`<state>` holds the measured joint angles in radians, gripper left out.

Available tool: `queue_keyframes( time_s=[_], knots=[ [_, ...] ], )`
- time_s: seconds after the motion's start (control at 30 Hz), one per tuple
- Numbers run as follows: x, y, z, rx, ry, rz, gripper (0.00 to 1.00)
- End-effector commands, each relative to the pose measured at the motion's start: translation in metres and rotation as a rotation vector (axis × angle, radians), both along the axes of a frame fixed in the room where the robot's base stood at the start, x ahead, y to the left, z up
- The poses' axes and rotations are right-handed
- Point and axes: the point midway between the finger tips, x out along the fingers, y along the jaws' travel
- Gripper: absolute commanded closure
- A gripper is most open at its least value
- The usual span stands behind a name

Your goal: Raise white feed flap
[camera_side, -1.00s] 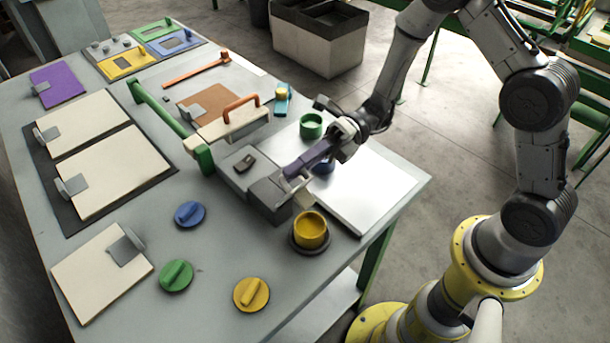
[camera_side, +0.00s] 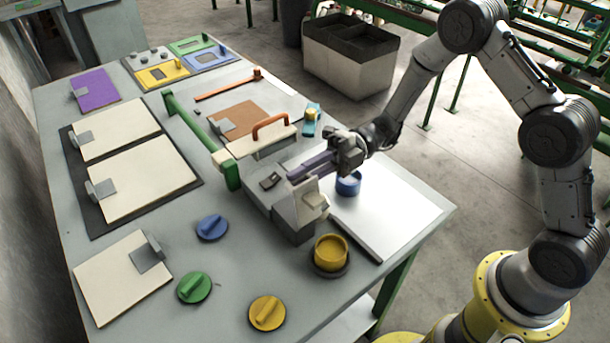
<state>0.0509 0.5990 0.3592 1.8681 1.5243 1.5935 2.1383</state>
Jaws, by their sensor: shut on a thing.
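The white feed flap (camera_side: 306,203) is a pale panel standing roughly upright on a grey box unit (camera_side: 262,200) near the right side of the table. A small tab (camera_side: 316,201) juts from its right face. My gripper (camera_side: 297,174) reaches in from the right with long purple-grey fingers. They are shut at the flap's upper edge, and the exact contact is hard to make out. The fingers hide part of the box behind the flap.
A yellow cup (camera_side: 331,251) stands just in front of the box. A cream block with an orange handle (camera_side: 270,125) and a green bar (camera_side: 200,138) lie behind. Round knobs sit in front.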

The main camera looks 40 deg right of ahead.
Motion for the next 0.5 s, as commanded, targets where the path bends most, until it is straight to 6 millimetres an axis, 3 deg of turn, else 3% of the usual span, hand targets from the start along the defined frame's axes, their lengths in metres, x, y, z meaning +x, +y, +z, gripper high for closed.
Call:
queue_keyframes(
  time_s=[0.47, 0.5],
  knots=[
    [0.0026, 0.0, 0.0014, 0.003, -0.007, -0.002, 1.0],
    [0.0026, -0.0001, 0.0013, 0.003, -0.007, -0.002, 0.81]
  ],
)
